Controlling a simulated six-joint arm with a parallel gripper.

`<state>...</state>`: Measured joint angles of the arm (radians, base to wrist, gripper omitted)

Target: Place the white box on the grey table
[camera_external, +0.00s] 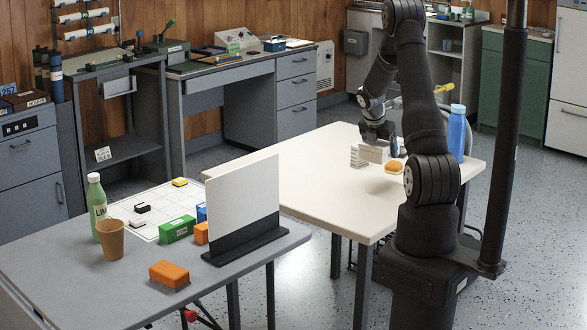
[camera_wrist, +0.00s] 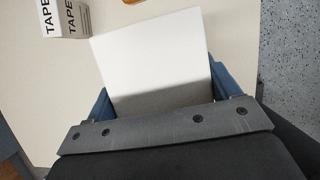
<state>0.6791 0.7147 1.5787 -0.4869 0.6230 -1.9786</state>
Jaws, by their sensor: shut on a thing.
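The white box (camera_external: 373,153) is between the fingers of my gripper (camera_external: 380,138) over the cream table (camera_external: 318,165). In the wrist view the white box (camera_wrist: 155,55) fills the space between the two blue fingers, which are shut on it. I cannot tell whether its underside touches the cream table. The grey table (camera_external: 95,288) stands at the front left, apart from my gripper, and holds several objects.
A tape box (camera_wrist: 65,18) and an orange-brown item (camera_external: 394,166) are near the white box. A blue bottle (camera_external: 457,133) stands at the right. A white panel on a dark base (camera_external: 245,238) edges the grey table. An orange block (camera_external: 169,274) and paper cup (camera_external: 110,240) stand there.

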